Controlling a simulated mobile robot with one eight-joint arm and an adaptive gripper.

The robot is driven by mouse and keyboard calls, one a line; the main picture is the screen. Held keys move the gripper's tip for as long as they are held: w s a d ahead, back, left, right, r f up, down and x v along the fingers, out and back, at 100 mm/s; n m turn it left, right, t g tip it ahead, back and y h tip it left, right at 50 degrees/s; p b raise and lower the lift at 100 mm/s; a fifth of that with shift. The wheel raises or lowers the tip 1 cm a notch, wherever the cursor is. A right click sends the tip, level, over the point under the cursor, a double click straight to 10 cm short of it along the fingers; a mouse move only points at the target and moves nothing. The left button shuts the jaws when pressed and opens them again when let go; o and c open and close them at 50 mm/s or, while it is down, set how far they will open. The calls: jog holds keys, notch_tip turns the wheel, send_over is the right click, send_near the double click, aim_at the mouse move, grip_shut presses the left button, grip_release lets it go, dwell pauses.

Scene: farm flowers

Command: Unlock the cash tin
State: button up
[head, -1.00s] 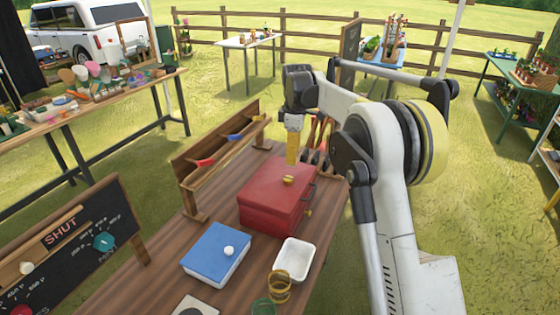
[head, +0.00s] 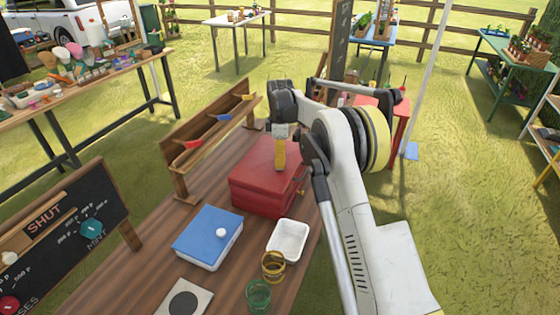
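The cash tin appears to be the red box (head: 258,195) with a lid, standing on the brown wooden table. A small brass-coloured fitting (head: 301,187) shows on its right side. My gripper (head: 280,166) points down over the right part of the lid, its yellow end at or just above the top. The gripper's end hides the part of the lid behind it. The view does not show whether its fingers are apart, or whether it touches or holds anything.
A blue-lidded box (head: 203,241), white tray (head: 287,241), brass-coloured rings (head: 273,266) and green glass (head: 258,294) stand in front of the tin. A wooden rack (head: 205,135) with red, blue and yellow items stands behind left. A chalkboard (head: 75,270) is at left.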

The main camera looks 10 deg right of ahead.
jog(key=shift+f, duration=0.15)
jog(key=c, duration=1.2)
jog(key=shift+m, duration=0.4)
jog(key=shift+c, duration=0.2)
jog(key=m+p, duration=0.1)
jog(key=m, duration=0.2)
jog(key=shift+m, duration=0.4)
jog(key=m+p, duration=0.1)
jog(key=m, duration=0.3)
jog(key=shift+m, duration=0.3)
jog(key=m, duration=0.8)
jog(key=shift+m+p, duration=0.3)
jog(key=shift+p, duration=0.05)
